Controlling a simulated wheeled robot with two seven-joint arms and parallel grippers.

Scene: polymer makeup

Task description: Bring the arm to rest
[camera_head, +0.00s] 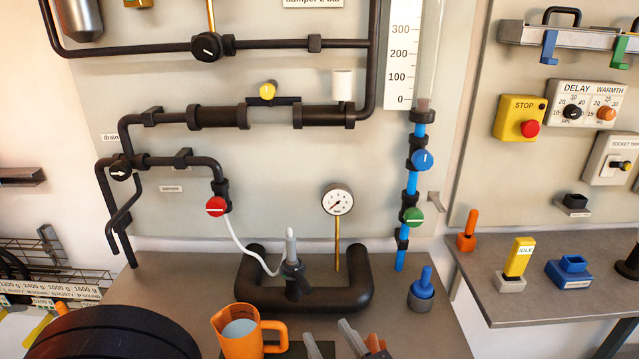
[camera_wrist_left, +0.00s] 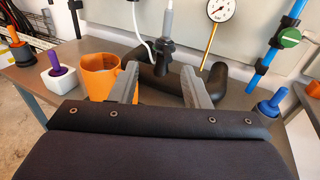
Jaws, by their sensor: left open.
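My left gripper (camera_head: 331,341) is at the bottom of the head view, low over the front of the bench (camera_head: 420,325). In the left wrist view its two grey fingers (camera_wrist_left: 162,88) stand apart with nothing between them. An orange jug (camera_head: 236,333) with pale contents stands to the left of the gripper; it also shows in the left wrist view (camera_wrist_left: 98,82), close beside the left finger. A black tube stand (camera_head: 310,300) with a grey-tipped nozzle lies behind the gripper. My right gripper is not in view.
Black and blue pipes with valves cover the wall panel. A side shelf (camera_head: 560,300) holds small coloured items at right. The bench's right front is clear.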

